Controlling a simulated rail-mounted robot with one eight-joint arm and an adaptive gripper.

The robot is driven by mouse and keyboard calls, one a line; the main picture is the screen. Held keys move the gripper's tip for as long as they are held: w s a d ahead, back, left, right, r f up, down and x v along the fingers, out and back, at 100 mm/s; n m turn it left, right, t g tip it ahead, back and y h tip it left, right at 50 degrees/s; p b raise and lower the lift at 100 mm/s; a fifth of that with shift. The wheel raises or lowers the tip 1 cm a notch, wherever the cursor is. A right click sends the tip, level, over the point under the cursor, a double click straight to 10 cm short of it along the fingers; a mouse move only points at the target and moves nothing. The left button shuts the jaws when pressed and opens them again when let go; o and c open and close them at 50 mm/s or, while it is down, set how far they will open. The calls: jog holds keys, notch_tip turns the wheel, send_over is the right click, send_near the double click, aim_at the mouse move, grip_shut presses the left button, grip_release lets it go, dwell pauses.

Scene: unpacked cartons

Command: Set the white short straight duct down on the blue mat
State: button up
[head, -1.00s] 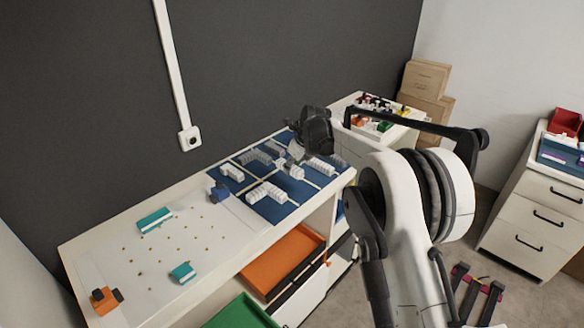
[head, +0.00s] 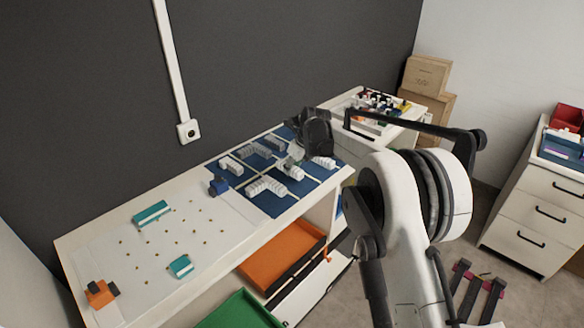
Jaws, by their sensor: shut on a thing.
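My gripper (head: 295,151) points down over the right half of the blue mat (head: 320,178). It is shut on a small whitish piece, which seems to be the white short straight duct (head: 295,153); the dark gripper body hides part of it. The piece appears just above or at the mat; I cannot tell whether it touches. Several ribbed white and grey ducts lie on the mat, among them a white one (head: 291,171) just below my gripper and a longer one (head: 266,187) at the front.
Light strips divide the mat. A blue block (head: 218,187) stands at its left edge. The white board to the left holds two teal pieces (head: 152,214) and an orange block (head: 101,293). Open orange (head: 282,252) and green (head: 238,312) drawers stick out below. A crowded tray (head: 382,112) stands behind.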

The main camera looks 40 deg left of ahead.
jog(key=shift+f+b, duration=0.95)
jog(key=shift+f, duration=0.4)
jog(key=o, duration=1.1)
jog(key=shift+c, duration=0.2)
jog(key=shift+r, duration=0.1)
jog(key=v, duration=1.1)
jog(key=shift+d+r, duration=0.15)
jog(key=shift+r, duration=0.25)
